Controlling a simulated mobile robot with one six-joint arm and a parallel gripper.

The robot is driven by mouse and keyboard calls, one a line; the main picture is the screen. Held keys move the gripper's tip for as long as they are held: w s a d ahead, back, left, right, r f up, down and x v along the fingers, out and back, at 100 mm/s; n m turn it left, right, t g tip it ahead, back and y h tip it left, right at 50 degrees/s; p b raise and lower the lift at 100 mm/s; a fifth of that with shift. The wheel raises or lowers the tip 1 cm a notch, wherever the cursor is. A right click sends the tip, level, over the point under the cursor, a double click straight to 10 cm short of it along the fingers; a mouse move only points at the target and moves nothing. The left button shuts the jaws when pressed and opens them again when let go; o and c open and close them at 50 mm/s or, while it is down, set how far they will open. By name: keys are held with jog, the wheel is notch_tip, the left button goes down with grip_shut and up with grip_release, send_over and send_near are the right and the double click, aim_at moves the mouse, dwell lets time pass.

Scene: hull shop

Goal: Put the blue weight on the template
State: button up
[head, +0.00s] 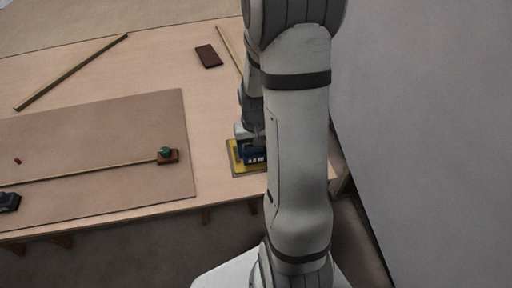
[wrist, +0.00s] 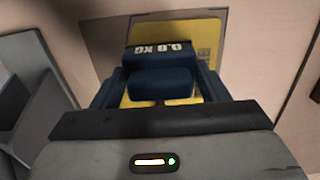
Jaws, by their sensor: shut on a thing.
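The blue weight (wrist: 165,60) carries white lettering, and my gripper is shut on it. In the head view the weight (head: 252,155) shows low at my gripper (head: 250,140), partly hidden by my arm. The template (head: 234,165) is a yellow plate with a grey-brown border near the table's front edge. In the wrist view the yellow template (wrist: 208,38) shows behind and under the weight. The weight is over the template; I cannot tell whether it touches it.
A brown board (head: 90,110) lies left, with a thin strip and a small block with a green top (head: 166,154) on it. A dark red block (head: 208,56) and a long wooden strip (head: 72,72) lie farther back. A dark object (head: 9,202) sits at the left edge.

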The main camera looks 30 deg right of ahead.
jog(key=shift+f, duration=0.1)
jog(key=o, duration=1.6)
jog(key=shift+s, duration=0.1)
